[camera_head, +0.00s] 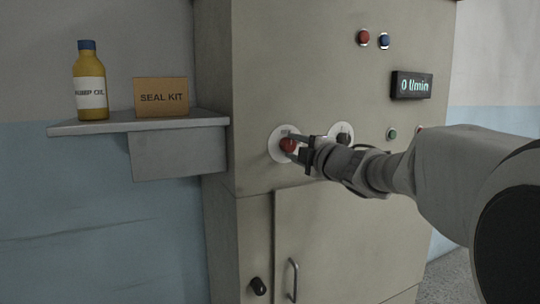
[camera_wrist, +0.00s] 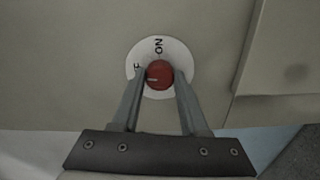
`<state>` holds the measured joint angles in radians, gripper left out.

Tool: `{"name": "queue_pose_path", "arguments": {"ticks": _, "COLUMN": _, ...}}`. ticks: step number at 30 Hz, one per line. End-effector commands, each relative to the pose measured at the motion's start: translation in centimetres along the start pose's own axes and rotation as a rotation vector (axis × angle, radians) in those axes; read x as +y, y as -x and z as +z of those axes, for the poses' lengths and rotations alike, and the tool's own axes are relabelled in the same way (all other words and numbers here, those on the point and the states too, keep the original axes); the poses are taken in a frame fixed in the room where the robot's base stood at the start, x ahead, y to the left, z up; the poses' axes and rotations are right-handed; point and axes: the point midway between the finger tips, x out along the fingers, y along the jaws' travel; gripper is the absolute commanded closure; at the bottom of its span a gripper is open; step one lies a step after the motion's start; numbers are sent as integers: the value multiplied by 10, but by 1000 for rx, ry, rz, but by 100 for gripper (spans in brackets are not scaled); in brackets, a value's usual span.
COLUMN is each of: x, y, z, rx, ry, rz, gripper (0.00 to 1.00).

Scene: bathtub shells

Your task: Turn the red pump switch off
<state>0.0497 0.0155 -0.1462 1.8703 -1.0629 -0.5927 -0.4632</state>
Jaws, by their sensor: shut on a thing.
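The red pump switch (camera_head: 289,145) is a round knob on a white dial plate (camera_head: 276,143) on the front of the beige cabinet. It also shows in the wrist view, where the red knob (camera_wrist: 159,74) sits between my two fingers. The dial reads ON at the top, and a letter F shows at the left, the rest hidden by a finger. The knob's white mark points left, towards the F side. My gripper (camera_head: 302,151) reaches in from the right and is shut on the knob.
A display (camera_head: 411,86) reads 0 l/min. A black knob (camera_head: 344,138) on its own white plate is just right of the switch, partly behind my gripper. Red (camera_head: 364,38) and blue (camera_head: 384,41) buttons are above. A shelf (camera_head: 95,129) with a bottle and box juts out left.

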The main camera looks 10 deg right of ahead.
Motion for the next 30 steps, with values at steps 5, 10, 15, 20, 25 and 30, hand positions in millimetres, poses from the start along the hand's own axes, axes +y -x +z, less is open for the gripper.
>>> {"name": "queue_pose_path", "arguments": {"ticks": 5, "x": -1, "y": 0, "z": 0, "rx": -1, "ry": 82, "rz": 0, "gripper": 100}}
{"name": "queue_pose_path", "arguments": {"ticks": 10, "x": -1, "y": 0, "z": 0, "rx": 0, "ry": 125, "rz": -1, "gripper": 100}}
{"name": "queue_pose_path", "arguments": {"ticks": 15, "x": 0, "y": 0, "z": 0, "rx": 0, "ry": 140, "rz": -1, "gripper": 100}}
{"name": "queue_pose_path", "arguments": {"ticks": 20, "x": 0, "y": 0, "z": 0, "rx": 0, "ry": 142, "rz": -1, "gripper": 100}}
{"name": "queue_pose_path", "arguments": {"ticks": 25, "x": 0, "y": 0, "z": 0, "rx": 0, "ry": 142, "rz": -1, "gripper": 100}}
{"name": "queue_pose_path", "arguments": {"ticks": 30, "x": 0, "y": 0, "z": 0, "rx": 0, "ry": 141, "rz": -1, "gripper": 29}}
